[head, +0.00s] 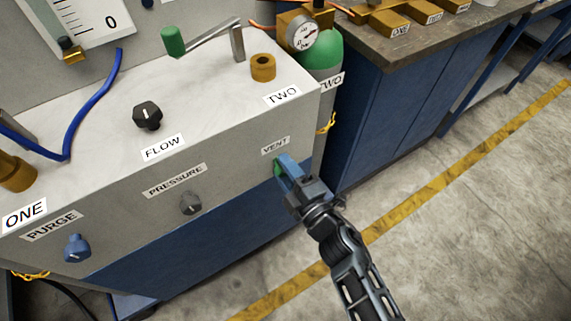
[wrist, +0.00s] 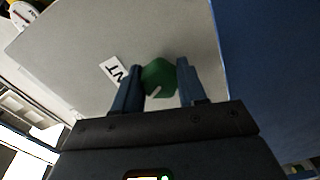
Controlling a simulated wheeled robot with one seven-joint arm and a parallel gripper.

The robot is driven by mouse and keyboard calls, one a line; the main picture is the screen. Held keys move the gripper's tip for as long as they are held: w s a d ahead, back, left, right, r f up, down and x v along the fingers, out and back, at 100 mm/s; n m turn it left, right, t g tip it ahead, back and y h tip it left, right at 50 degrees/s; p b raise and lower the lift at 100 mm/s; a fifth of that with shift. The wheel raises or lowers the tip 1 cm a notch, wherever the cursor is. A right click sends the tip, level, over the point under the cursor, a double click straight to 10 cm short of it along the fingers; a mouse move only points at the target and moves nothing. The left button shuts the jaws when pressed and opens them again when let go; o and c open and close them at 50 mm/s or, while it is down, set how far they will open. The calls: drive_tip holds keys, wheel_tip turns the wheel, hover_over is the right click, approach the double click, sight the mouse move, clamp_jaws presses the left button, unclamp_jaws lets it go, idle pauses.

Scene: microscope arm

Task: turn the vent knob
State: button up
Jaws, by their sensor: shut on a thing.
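The green vent knob (wrist: 158,78) is on the grey front panel (head: 225,185), below the VENT label (head: 275,146). In the head view only a sliver of the knob (head: 278,170) shows behind my fingers. My gripper (head: 285,168) is at the knob, with its blue fingers on either side of it. In the wrist view the fingers of my gripper (wrist: 160,82) flank the knob and are shut on it. A pale mark shows on the knob's face. Part of the VENT label (wrist: 117,70) shows beside the left finger.
A black FLOW knob (head: 147,115) is on the bench top. A grey PRESSURE knob (head: 190,204) and a blue PURGE knob (head: 76,248) are on the front panel, left of my gripper. A green cylinder (head: 326,50) stands behind. The floor (head: 480,220) at right is clear.

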drive_tip(key=m+p, duration=0.2)
drive_tip(key=m, duration=0.2)
drive_tip(key=shift+d+f+m+p, duration=0.1)
drive_tip(key=shift+m+p, duration=0.35)
drive_tip(key=shift+m, duration=0.45)
drive_tip(key=o, duration=1.1)
drive_tip(key=shift+c, duration=0.2)
drive_tip(key=v, duration=0.7)
drive_tip(key=shift+s+d+p, duration=0.15)
drive_tip(key=shift+s+p, duration=0.15)
drive_tip(key=shift+s, duration=0.05)
